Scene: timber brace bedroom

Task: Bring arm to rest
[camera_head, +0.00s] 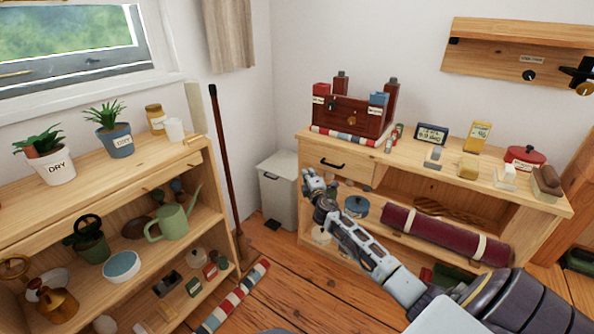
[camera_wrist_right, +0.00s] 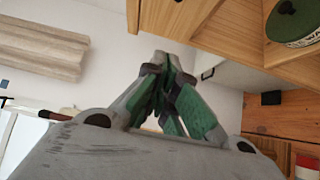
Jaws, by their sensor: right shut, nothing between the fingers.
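My right arm comes in from the lower right in the head view and reaches toward the wooden cabinet. My right gripper (camera_head: 310,178) is shut and empty, in front of the cabinet's left end near its drawer. In the right wrist view the gripper's fingers (camera_wrist_right: 163,85) are closed together, with green inner pads showing and nothing between them. My left gripper does not show in either view.
The cabinet (camera_head: 340,178) holds a red toolbox (camera_head: 350,117) on top and a dark red roll (camera_head: 440,232) on its shelf. A white bin (camera_head: 279,190) stands beside it. A shelf unit (camera_head: 150,168) with plants is at left. The wooden floor between is partly clear.

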